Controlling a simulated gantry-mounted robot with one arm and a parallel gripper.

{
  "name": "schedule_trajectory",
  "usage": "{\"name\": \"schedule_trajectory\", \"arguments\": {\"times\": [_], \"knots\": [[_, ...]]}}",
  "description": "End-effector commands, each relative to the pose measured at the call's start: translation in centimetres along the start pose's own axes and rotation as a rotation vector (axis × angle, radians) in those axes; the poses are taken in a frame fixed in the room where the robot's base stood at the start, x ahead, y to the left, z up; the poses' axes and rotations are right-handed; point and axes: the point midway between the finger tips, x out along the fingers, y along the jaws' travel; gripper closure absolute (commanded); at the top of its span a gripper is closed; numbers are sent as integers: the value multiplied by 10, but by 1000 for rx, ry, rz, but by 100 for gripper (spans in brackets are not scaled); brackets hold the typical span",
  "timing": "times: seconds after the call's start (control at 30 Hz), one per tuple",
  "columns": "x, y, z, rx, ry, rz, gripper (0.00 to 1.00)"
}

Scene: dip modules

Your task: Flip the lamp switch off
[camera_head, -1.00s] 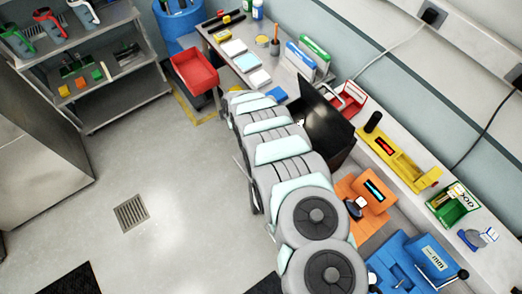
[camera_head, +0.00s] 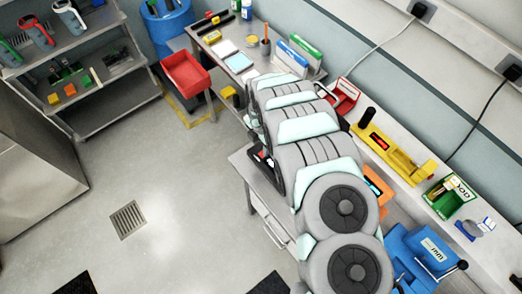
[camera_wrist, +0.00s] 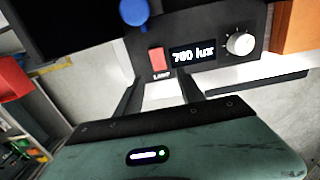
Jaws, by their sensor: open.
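The red lamp switch (camera_wrist: 156,60), with the label LAMP under it, is on a dark control panel (camera_wrist: 210,18) in the wrist view. A display reading about 700 lux (camera_wrist: 193,55) and a silver knob (camera_wrist: 240,43) sit to its right. My gripper (camera_wrist: 157,82) is open and empty, its two dark fingers apart just in front of the panel. The switch shows ahead between the fingertips. I cannot tell whether they touch the panel. In the head view my arm covers the gripper, and the switch cannot be made out.
A round blue part (camera_wrist: 135,12) is above the switch. An orange block (camera_wrist: 295,25) stands right of the panel. In the head view, a yellow device (camera_head: 395,153), a green box (camera_head: 449,198) and a blue machine (camera_head: 425,255) line the bench at right.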

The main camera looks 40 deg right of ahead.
Motion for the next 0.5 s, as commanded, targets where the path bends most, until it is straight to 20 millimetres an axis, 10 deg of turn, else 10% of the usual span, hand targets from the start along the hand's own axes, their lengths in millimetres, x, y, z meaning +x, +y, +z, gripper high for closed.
{"name": "schedule_trajectory", "arguments": {"times": [0.5], "knots": [[49,1,-1,1,2,1,55]]}}
